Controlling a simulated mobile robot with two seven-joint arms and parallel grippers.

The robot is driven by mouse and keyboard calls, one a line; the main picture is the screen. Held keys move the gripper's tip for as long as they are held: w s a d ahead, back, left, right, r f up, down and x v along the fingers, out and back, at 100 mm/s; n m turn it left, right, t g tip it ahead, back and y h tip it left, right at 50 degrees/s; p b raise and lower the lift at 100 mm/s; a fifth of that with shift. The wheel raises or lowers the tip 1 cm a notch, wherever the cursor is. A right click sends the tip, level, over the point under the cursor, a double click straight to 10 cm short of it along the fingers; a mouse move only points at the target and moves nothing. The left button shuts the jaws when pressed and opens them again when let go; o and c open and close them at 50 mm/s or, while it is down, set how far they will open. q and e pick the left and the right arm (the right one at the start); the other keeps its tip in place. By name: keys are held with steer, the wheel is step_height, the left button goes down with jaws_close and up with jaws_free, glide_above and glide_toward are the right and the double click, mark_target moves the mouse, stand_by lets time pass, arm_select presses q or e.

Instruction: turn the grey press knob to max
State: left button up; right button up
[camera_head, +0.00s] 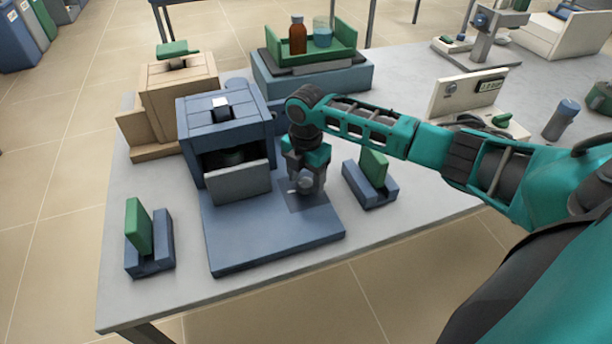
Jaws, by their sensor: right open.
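My right gripper (304,188) points down over the right part of a blue base plate (270,246), just right of a blue box-shaped unit (226,130). It is open. A small light grey round part shows at its fingertips; it may be the grey knob, but the fingers partly hide it, and I cannot tell whether they touch it. A darker grey patch (318,206) lies on the plate beneath the gripper. The blue unit has a grey front panel (238,183) tilted below a dark opening. My left gripper is not in view.
Green blocks stand in blue holders left (150,262) and right (371,188) of the plate. Behind are a tan box (180,85), a green tray (342,45) with a bottle and beaker, and a cream device (442,90).

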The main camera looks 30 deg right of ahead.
steer(key=shift+c, duration=0.3)
steer(key=c, duration=1)
